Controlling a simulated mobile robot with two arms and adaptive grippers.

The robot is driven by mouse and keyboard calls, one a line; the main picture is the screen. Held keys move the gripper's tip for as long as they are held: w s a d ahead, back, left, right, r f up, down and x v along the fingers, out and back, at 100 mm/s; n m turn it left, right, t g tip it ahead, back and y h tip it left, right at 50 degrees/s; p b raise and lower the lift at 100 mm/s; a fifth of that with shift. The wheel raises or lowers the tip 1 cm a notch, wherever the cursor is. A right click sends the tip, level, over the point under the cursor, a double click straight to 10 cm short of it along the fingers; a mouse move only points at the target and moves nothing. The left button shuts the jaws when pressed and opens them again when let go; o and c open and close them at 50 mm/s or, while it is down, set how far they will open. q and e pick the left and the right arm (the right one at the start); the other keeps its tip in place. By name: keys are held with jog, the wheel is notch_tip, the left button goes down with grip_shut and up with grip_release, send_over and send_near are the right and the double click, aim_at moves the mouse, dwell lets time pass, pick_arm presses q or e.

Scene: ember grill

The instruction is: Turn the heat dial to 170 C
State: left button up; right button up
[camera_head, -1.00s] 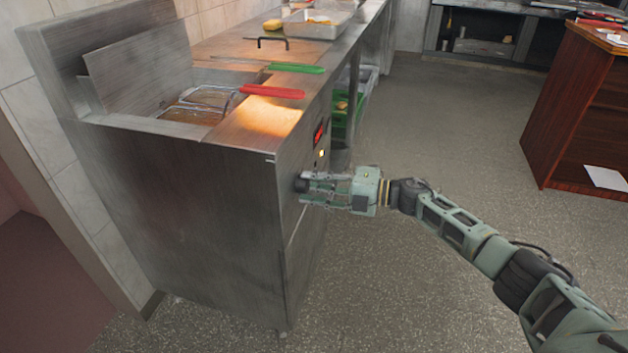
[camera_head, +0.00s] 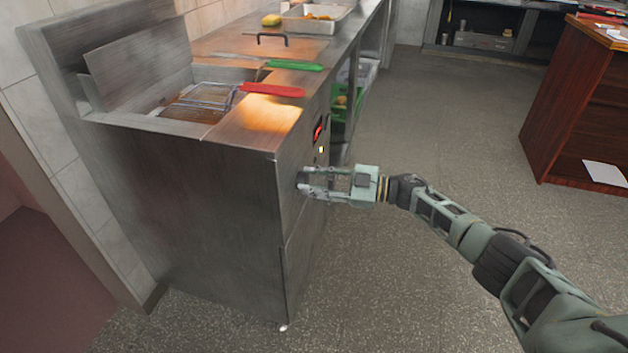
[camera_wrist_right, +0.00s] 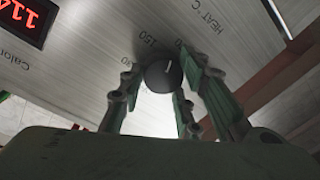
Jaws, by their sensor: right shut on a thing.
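The heat dial (camera_wrist_right: 163,76) is a round black knob on the fryer's steel front panel. Its short white mark points up in the right wrist view, between the printed 150 and a partly hidden number to its right. My right gripper (camera_wrist_right: 164,82) is shut on the dial, with one finger on each side. In the head view my right gripper (camera_head: 305,184) reaches the fryer front from the right, and its fingers largely hide the dial. The red display (camera_wrist_right: 24,20) is cut off by the frame edge; it also shows in the head view (camera_head: 318,133). My left gripper is out of view.
The steel fryer (camera_head: 190,200) has a red-handled basket (camera_head: 272,90) and a green-handled one (camera_head: 295,66) on top. A counter with a food tray (camera_head: 318,20) runs behind it. A wooden cabinet (camera_head: 570,100) stands at right. The floor between is clear.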

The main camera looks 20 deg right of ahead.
jog(key=shift+w+d+r+m, duration=0.1)
jog(key=shift+w+r+m, duration=0.05)
jog(key=shift+m, duration=0.85)
jog(key=shift+w+d+r+m, duration=0.1)
jog(key=shift+w+m, duration=0.05)
jog(key=shift+m, duration=0.85)
jog(key=o, duration=0.9)
jog(key=shift+c, duration=0.2)
jog(key=shift+o, duration=1)
jog(key=shift+w+f, duration=0.1)
jog(key=shift+f, duration=0.05)
jog(key=shift+a, duration=0.1)
jog(key=v, duration=1.2)
